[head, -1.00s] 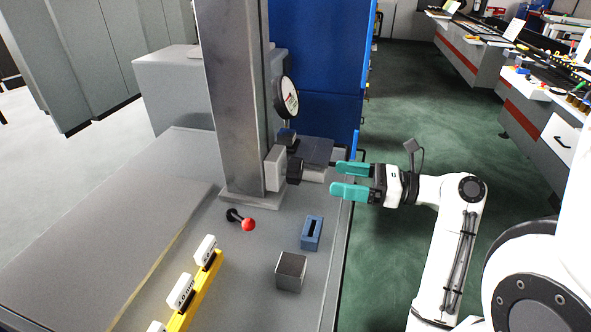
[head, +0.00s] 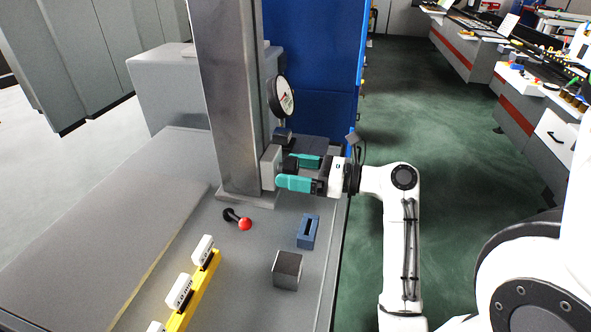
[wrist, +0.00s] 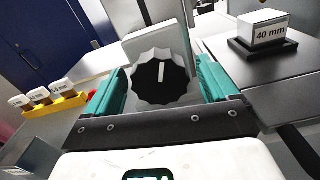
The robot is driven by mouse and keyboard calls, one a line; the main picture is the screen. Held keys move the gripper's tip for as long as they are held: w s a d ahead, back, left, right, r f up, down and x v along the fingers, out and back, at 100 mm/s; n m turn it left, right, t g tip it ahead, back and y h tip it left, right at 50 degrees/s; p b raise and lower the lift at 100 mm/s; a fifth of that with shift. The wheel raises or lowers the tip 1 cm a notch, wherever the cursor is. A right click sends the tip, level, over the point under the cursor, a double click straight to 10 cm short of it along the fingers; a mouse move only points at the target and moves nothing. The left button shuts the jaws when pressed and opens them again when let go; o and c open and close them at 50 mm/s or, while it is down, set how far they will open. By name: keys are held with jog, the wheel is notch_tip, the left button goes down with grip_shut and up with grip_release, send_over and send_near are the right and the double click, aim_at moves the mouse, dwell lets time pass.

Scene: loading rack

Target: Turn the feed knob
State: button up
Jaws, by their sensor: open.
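The feed knob (wrist: 160,76) is black and fluted with a white pointer line, on a grey block (head: 269,168) at the foot of the metal column. In the wrist view the line stands nearly upright. My gripper (head: 300,171) has teal fingers and is open. Its fingers lie on either side of the knob, and it also shows in the wrist view (wrist: 160,88). A gap shows between each finger and the knob. In the head view the near finger and the gripper hide most of the knob.
A round dial gauge (head: 282,97) is above the knob on the column (head: 230,100). A red-ended lever (head: 244,224), a blue slotted block (head: 308,231), a grey cube (head: 287,270) and a yellow rack (head: 200,284) with white blocks stand on the bench. A 40 mm block (wrist: 268,28) sits at right in the wrist view.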

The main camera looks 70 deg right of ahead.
jog(key=c, duration=1)
jog(key=n+p, duration=0.1)
jog(key=p, duration=0.1)
jog(key=shift+r+p, duration=0.3)
jog(key=shift+p, duration=0.1)
jog(key=shift+f+n+p, duration=0.25)
jog(key=shift+n+p, duration=0.25)
jog(key=shift+p, duration=0.05)
jog(key=o, duration=1)
jog(key=s, duration=0.3)
jog(key=s+d+b, duration=0.1)
jog(key=s, duration=0.6)
jog(key=shift+s+d+b, duration=0.25)
jog(key=shift+s+b, duration=0.1)
jog(key=shift+s, duration=0.05)
jog(key=shift+f, duration=0.1)
